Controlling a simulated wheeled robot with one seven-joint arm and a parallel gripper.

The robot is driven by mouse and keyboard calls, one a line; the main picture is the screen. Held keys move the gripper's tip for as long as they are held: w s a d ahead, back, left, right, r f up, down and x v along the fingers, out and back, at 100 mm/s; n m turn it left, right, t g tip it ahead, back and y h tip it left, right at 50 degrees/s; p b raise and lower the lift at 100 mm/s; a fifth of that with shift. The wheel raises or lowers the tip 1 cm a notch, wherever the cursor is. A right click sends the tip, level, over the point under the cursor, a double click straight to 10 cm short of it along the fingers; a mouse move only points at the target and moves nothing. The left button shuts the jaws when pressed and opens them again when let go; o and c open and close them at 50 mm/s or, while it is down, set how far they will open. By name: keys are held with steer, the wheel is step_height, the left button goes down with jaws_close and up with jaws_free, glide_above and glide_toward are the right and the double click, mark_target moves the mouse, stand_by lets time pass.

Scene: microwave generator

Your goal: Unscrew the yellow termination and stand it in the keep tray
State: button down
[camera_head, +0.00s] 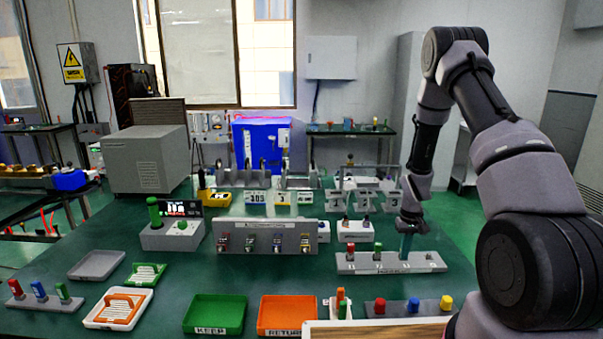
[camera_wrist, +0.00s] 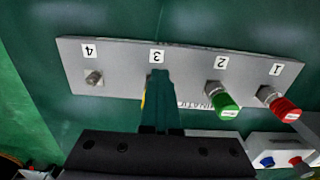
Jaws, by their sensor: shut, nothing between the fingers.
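The grey panel (camera_head: 345,267) has numbered ports; in the wrist view (camera_wrist: 120,58) red (camera_wrist: 285,108) stands at port 1, green (camera_wrist: 226,106) at port 2, and port 4 is a bare connector (camera_wrist: 94,78). My gripper (camera_wrist: 160,80) is at port 3, its teal fingers shut and covering the port. A sliver of the yellow termination (camera_wrist: 144,98) shows beside the fingers; most of it is hidden. In the head view my gripper (camera_head: 406,246) points down at the panel, and no yellow shows there. The green keep tray (camera_head: 215,312) is empty at the front.
The orange return tray (camera_head: 287,312) is right of the keep tray. A front rack (camera_head: 395,306) holds red, blue and yellow caps. A grey panel of connectors (camera_head: 265,237) and a grey box with green knobs (camera_head: 171,237) stand behind the trays. A white tray (camera_head: 118,308) lies left.

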steer(key=shift+d, duration=0.25)
steer(key=shift+d, duration=0.45)
steer(key=shift+w+d, duration=0.1)
steer(key=shift+w, duration=0.05)
steer(key=shift+s+d, duration=0.15)
steer(key=shift+s, duration=0.2)
step_height(320, 180, up, 6)
stand_by(0.6)
steer(key=shift+s, duration=0.1)
